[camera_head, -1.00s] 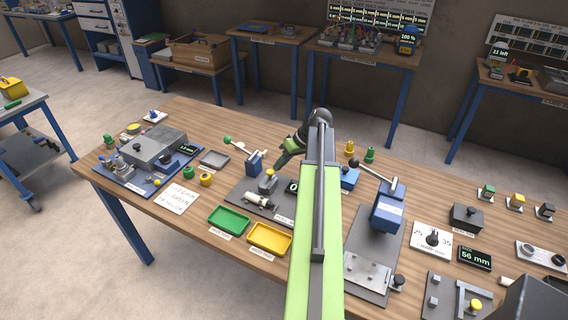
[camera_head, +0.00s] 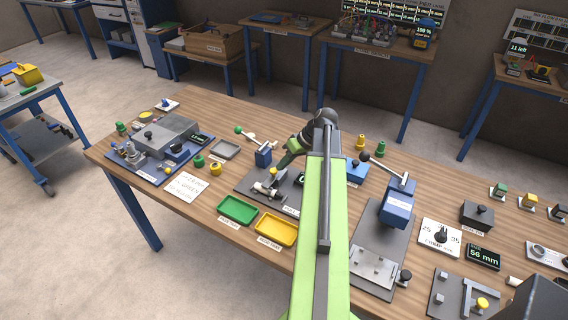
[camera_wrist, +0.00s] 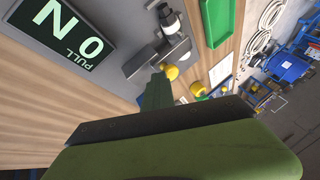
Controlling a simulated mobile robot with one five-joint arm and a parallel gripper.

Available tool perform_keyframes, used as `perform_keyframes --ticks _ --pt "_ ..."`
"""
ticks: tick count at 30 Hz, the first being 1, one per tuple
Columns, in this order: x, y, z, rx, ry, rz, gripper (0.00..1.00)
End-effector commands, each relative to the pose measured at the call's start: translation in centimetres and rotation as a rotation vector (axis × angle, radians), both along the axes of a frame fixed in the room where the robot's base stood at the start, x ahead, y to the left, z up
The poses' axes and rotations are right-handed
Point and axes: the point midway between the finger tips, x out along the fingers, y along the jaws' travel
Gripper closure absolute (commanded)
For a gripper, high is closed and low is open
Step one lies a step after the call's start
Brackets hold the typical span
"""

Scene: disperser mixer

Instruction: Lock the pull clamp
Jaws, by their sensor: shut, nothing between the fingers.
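A grey fixture plate (camera_head: 248,182) on the bench carries a dark clamp block and a white cylindrical part (camera_head: 268,189). I take the yellow-knobbed piece to be the pull clamp; its yellow knob shows in the wrist view (camera_wrist: 170,72) beside a grey bar (camera_wrist: 148,62). My gripper (camera_head: 283,163) is over this plate, pointing down and left. In the wrist view the shut, empty fingers (camera_wrist: 158,82) end right beside the yellow knob; I cannot tell whether they touch it. A display reading 0 N PULL (camera_wrist: 62,35) stands by the clamp.
A blue block with a green-knobbed lever (camera_head: 263,157) stands just behind the plate. Green (camera_head: 237,210) and yellow (camera_head: 276,230) trays lie in front. A blue lever press (camera_head: 397,208) stands right of my arm. My arm hides part of the bench.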

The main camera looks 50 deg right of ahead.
Motion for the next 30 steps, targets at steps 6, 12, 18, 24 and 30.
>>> perform_keyframes --ticks 6,12,18,24,30 --pt "-0.1 -3.9 0.9 -0.001 -0.001 0.002 1.00" --pt "-2.8 -5.6 6.2 -0.002 -0.002 -0.003 1.00" --pt "-4.2 -6.7 8.7 -0.003 -0.003 0.000 1.00" --pt "-4.7 -7.0 9.1 -0.004 -0.003 0.002 1.00" --pt "-4.6 -6.9 9.0 -0.003 -0.003 0.003 1.00"
